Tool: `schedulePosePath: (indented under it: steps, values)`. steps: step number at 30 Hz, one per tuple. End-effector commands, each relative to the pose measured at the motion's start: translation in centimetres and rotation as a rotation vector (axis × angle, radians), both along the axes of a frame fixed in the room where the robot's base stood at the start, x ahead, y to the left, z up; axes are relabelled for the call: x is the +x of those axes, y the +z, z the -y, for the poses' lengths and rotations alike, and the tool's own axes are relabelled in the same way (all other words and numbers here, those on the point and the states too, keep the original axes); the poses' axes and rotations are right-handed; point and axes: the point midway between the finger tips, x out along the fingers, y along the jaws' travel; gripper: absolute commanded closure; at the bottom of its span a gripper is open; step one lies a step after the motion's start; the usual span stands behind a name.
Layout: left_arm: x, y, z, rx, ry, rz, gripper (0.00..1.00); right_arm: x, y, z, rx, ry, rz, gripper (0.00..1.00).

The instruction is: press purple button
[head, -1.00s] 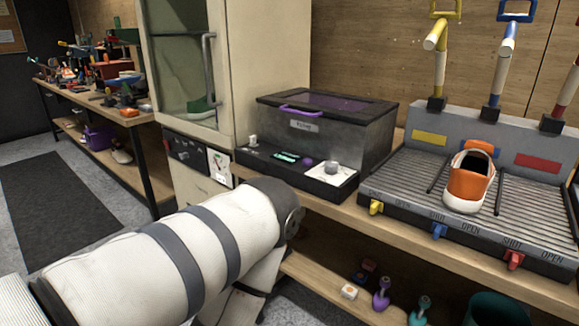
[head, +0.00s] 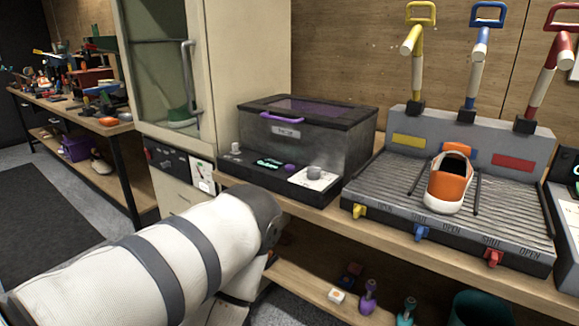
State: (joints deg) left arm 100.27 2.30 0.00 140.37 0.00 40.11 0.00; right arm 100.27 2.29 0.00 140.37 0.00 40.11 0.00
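The purple button (head: 289,168) is a small round knob on the black front panel of a grey box machine (head: 310,135) on the bench. The machine has a dark lid with a purple handle, and its lid is shut. A lit green display (head: 270,163) is left of the button. A white arm of mine comes in from the lower left and ends in a dark grey joint in front of the bench, below and left of the panel. No gripper fingers show, so I cannot see either gripper.
An orange sneaker (head: 449,185) stands on the ribbed rack (head: 390,190) to the right, with yellow, blue and red levers. A tall cabinet (head: 225,60) with a glass door stands left of the machine. Small bottles (head: 368,297) stand on the lower shelf.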

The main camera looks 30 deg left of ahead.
Motion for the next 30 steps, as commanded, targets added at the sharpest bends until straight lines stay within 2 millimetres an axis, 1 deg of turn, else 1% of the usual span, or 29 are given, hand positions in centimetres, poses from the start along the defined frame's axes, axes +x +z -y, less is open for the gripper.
schedulePosePath:
  steps: [1,2,3,4,30]
  values:
    - [0.0,0.0,0.0,0.0,0.0,0.0,0.81,0.0,0.0,0.0,0.0,0.0,0.0,0.6]
    - [0.0,0.0,0.0,0.0,0.0,0.0,0.88,0.0,0.0,0.0,0.0,0.0,0.0,0.6]
    - [0.0,0.0,0.0,0.0,0.0,0.0,0.97,0.0,0.0,0.0,0.0,0.0,0.0,0.6]
    - [0.0,0.0,0.0,0.0,0.0,0.0,1.0,0.0,0.0,0.0,0.0,0.0,0.0,0.6]
    - [0.0,0.0,0.0,0.0,0.0,0.0,1.0,0.0,0.0,0.0,0.0,0.0,0.0,0.6]
